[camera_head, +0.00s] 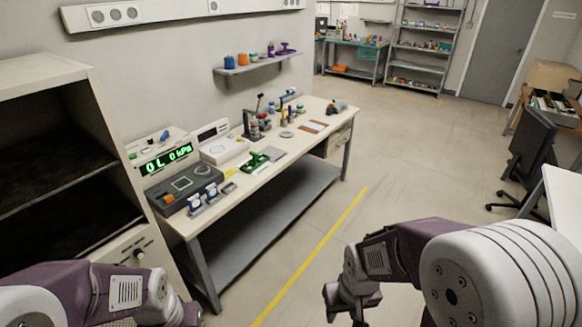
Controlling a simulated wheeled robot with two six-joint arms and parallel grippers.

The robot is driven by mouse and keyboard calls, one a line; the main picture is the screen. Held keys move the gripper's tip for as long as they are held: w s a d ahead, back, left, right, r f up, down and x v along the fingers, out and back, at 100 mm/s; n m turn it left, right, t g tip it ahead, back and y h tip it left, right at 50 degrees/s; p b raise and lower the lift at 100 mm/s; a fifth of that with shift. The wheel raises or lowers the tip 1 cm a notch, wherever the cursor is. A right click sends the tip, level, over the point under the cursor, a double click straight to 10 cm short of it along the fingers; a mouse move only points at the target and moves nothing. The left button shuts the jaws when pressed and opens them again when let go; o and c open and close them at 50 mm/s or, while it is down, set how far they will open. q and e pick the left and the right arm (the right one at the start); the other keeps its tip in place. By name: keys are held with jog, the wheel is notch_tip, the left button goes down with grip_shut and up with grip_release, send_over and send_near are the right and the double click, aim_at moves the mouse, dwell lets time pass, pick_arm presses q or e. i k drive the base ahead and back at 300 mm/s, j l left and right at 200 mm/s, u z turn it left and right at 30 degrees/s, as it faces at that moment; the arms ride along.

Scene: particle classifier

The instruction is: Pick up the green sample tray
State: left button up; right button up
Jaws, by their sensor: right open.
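A small green object (258,160), which looks like the green sample tray, lies on the white workbench (245,190) against the wall, near the middle of its top. Neither gripper is near it. My right gripper (347,312) is open and empty, low over the floor in front of the bench. My left arm comes in at the lower left, and its fingertips are not visible there.
A wall shelf (258,64) hangs above the bench. A black chair (530,150) and white table stand at right. The floor between is clear.

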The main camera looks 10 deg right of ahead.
aim_at(253, 162)
jog(key=i+l+u, duration=0.3)
jog(key=i+u, duration=0.15)
jog(key=i, duration=0.2)
jog(key=i+l+u, duration=0.4)
jog(key=i+l, duration=0.15)
jog(key=i+l+u, duration=0.45)
jog(key=l, duration=0.25)
jog(key=i+j, duration=0.1)
jog(key=i, duration=0.5)
